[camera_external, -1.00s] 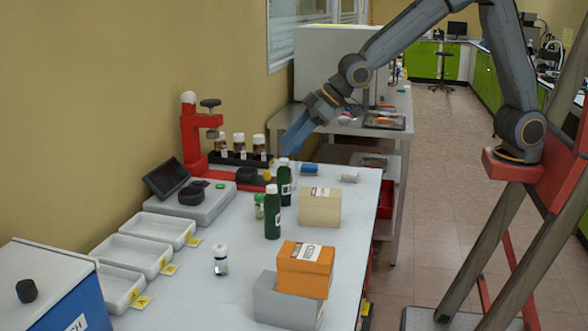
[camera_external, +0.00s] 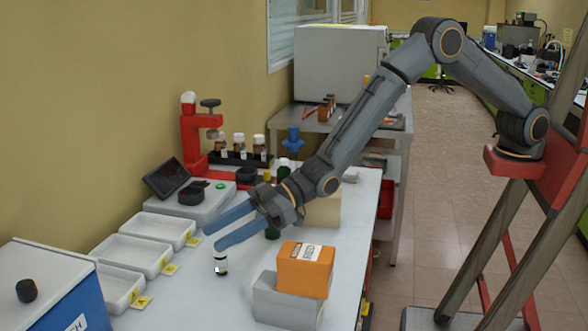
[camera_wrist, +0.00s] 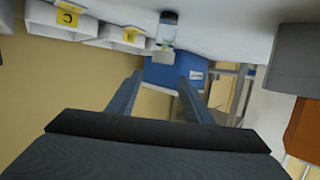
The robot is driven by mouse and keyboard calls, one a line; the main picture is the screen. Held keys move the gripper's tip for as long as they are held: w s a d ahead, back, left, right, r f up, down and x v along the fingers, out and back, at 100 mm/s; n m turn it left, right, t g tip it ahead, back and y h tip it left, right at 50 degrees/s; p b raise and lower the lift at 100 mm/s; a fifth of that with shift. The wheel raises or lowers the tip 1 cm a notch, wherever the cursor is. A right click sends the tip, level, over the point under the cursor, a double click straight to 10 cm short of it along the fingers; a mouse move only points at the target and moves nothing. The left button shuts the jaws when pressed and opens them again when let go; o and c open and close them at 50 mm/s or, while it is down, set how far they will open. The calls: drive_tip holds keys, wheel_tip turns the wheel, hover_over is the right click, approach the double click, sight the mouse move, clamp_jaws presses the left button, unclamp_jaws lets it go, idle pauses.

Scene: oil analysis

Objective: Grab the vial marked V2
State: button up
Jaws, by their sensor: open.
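A small clear vial (camera_external: 220,264) with a pale label stands upright on the white bench; the lower finger hides its top in the external view. It also shows upside down at the top of the wrist view (camera_wrist: 167,27). I cannot read its marking. My gripper (camera_external: 212,238) is open and empty, its two blue fingers reaching left just above this vial. In the wrist view the fingers (camera_wrist: 161,78) are spread, with the vial beyond their tips. Several amber vials (camera_external: 239,143) with white caps stand in a dark rack at the back; their labels are unreadable.
An orange box (camera_external: 304,268) and a grey box (camera_external: 285,303) stand right of the clear vial. White trays (camera_external: 130,253) with yellow tags lie to the left. A blue box (camera_external: 65,290) is front left. Green bottles are partly hidden behind my arm.

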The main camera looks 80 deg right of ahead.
sight(221, 260)
drive_tip(key=shift+f+p, duration=0.45)
drive_tip(key=shift+f, duration=1.3)
drive_tip(key=shift+p+x, duration=0.45)
drive_tip(key=shift+x, duration=2.05)
drive_tip(key=shift+r, duration=0.1)
drive_tip(key=c, duration=1.1)
